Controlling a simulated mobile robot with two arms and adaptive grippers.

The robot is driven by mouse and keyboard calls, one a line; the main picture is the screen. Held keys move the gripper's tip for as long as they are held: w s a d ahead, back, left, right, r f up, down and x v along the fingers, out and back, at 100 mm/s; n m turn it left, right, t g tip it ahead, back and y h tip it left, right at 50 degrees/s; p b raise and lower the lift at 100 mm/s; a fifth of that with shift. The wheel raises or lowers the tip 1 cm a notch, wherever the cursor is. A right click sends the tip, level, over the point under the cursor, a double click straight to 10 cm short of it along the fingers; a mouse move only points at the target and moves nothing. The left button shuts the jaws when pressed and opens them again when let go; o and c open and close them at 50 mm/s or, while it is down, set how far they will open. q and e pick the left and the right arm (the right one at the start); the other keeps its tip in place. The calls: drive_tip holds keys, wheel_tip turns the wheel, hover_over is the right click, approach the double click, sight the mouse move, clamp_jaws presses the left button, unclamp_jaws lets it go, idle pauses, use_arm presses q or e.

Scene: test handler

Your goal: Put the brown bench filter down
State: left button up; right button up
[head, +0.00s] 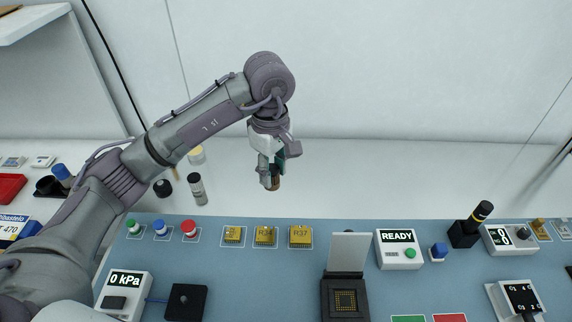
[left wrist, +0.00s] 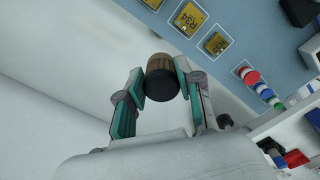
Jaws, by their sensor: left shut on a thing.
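The brown bench filter (left wrist: 161,73) is a short cylinder with a brown body and a black end. My left gripper (left wrist: 161,82) is shut on it, with one teal-padded finger on each side. In the head view the left gripper (head: 272,172) points down, and the brown filter (head: 274,183) shows low between its fingers. It is held behind the blue mat's back edge, above the white surface. How high it hangs is hard to tell. My right gripper is not in view.
The blue mat (head: 262,277) carries yellow chips (head: 264,236), coloured knobs (head: 160,228), a black socket with a raised lid (head: 347,252) and a READY box (head: 398,250). A grey-black cylinder (head: 197,188) stands left of the gripper. The white surface (head: 380,185) to the right is clear.

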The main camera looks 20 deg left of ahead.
use_arm(q)
drive_tip(key=w+a+f+p, duration=0.1)
drive_tip(key=a+f, duration=0.1)
drive_tip(key=a, duration=0.1)
drive_tip(key=w+a+f+p, duration=0.1)
drive_tip(key=w+a+f, duration=0.1)
drive_tip(key=a, duration=0.1)
drive_tip(key=w+a+f+p, duration=0.1)
drive_tip(key=a+f, duration=0.1)
drive_tip(key=a, duration=0.2)
drive_tip(key=shift+w+f, duration=0.2)
drive_tip(key=shift+w, duration=0.05)
drive_tip(key=shift+w+a+f, duration=0.15)
drive_tip(key=shift+a+f, duration=0.05)
drive_tip(key=shift+f, duration=0.15)
wheel_tip(320, 180, down, 3)
drive_tip(key=shift+f+p, duration=0.1)
drive_tip(key=shift+p, duration=0.65)
drive_tip(key=shift+f, duration=0.3)
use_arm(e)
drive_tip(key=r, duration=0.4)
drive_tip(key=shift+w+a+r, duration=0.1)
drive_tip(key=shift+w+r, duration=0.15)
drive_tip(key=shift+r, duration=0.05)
use_arm(q)
drive_tip(key=shift+f, duration=0.1)
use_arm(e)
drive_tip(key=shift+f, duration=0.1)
